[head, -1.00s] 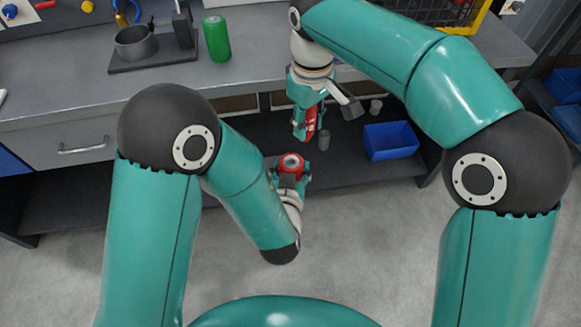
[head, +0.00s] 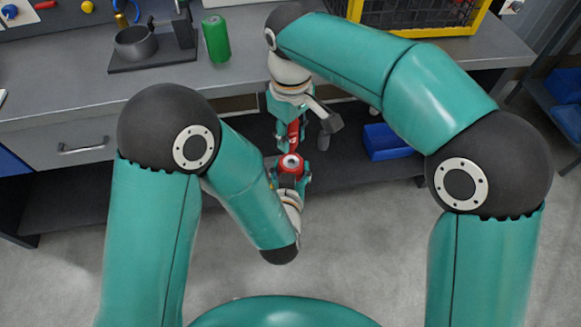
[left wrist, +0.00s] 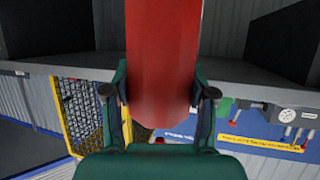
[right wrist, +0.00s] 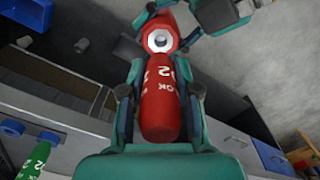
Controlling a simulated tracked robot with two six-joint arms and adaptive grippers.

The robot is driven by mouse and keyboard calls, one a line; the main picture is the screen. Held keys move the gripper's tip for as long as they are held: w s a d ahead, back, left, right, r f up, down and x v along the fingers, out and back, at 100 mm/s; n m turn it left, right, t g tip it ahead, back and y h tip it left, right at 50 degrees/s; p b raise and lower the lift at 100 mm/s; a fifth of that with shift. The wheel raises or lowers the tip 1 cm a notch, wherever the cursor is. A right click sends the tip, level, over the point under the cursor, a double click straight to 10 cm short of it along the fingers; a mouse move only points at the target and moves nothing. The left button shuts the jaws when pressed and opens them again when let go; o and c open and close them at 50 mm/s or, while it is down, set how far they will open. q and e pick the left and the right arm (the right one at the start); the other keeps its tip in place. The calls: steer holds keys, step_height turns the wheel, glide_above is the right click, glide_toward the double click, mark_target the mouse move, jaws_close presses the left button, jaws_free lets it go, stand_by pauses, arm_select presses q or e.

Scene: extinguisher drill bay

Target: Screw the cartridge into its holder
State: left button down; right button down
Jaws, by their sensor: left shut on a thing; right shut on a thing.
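The red cartridge (head: 294,131) with white lettering is in my right gripper (head: 292,138), which is shut on it. In the right wrist view the cartridge (right wrist: 161,105) lies between the fingers, its far end towards the holder. The red holder (head: 291,163) has a pale ring around a dark opening. My left gripper (head: 290,179) is shut around it, below the cartridge. The holder's opening faces the camera in the right wrist view (right wrist: 158,39). In the left wrist view the holder's red body (left wrist: 163,60) fills the middle. Whether cartridge and holder touch, I cannot tell.
The grey workbench (head: 75,85) is behind, with a green cylinder (head: 216,39) and a dark pot (head: 137,42) on it. A blue bin (head: 388,141) stands on the dark lower shelf. A yellow-framed mesh crate (head: 420,14) is at the back right.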

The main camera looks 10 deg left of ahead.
mark_target(292, 149)
steer(key=shift+f, duration=0.7)
steer(key=shift+s+d+r, duration=0.1)
steer(key=shift+s+d, duration=0.05)
stand_by(0.3)
steer(key=shift+f, duration=0.9)
steer(key=shift+f, duration=0.6)
